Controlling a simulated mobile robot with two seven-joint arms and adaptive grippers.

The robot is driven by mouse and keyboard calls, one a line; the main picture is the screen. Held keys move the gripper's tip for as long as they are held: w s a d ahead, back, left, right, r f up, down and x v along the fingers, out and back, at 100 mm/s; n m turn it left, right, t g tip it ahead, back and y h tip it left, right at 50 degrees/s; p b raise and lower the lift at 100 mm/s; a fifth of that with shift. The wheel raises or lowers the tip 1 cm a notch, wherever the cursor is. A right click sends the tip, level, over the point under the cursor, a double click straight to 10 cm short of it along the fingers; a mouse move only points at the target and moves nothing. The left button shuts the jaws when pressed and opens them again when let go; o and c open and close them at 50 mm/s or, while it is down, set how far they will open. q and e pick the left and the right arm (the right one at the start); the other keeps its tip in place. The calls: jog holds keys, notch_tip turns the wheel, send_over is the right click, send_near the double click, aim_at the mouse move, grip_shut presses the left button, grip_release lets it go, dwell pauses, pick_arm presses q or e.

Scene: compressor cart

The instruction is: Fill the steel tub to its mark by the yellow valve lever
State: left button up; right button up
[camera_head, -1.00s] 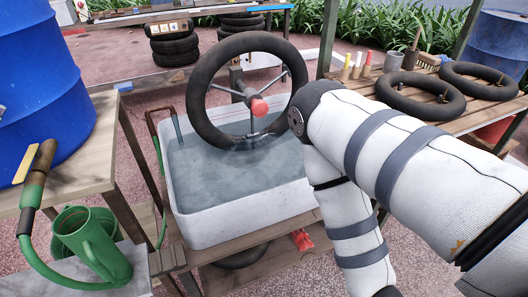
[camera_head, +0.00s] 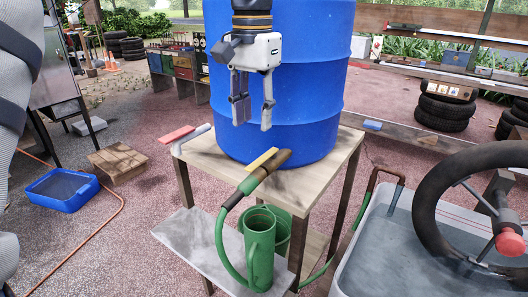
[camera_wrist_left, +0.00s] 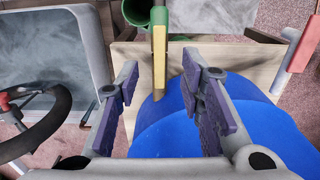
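The yellow valve lever (camera_head: 262,160) sits on a brown pipe with a green hose, at the front of the wooden table. It lies roughly along the pipe. In the left wrist view the lever (camera_wrist_left: 160,58) shows ahead, between my finger lines. My left gripper (camera_head: 252,122) points down in front of the blue barrel, above and behind the lever; its fingers are apart and empty. The tub (camera_head: 352,258) at the right holds water. A thin red line (camera_head: 452,214) shows near its far wall; I cannot tell exactly how the water stands to it. My right gripper is out of view.
The blue barrel (camera_head: 300,60) stands on the wooden table (camera_head: 335,160) close behind my gripper. A red-handled grey part (camera_head: 180,134) sits at the table's left edge. A green watering can (camera_head: 260,258) stands below.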

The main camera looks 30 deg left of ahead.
aim_at(255, 164)
pick_arm(q)
notch_tip(255, 164, down, 9)
jog(key=shift+r, duration=0.1)
grip_shut()
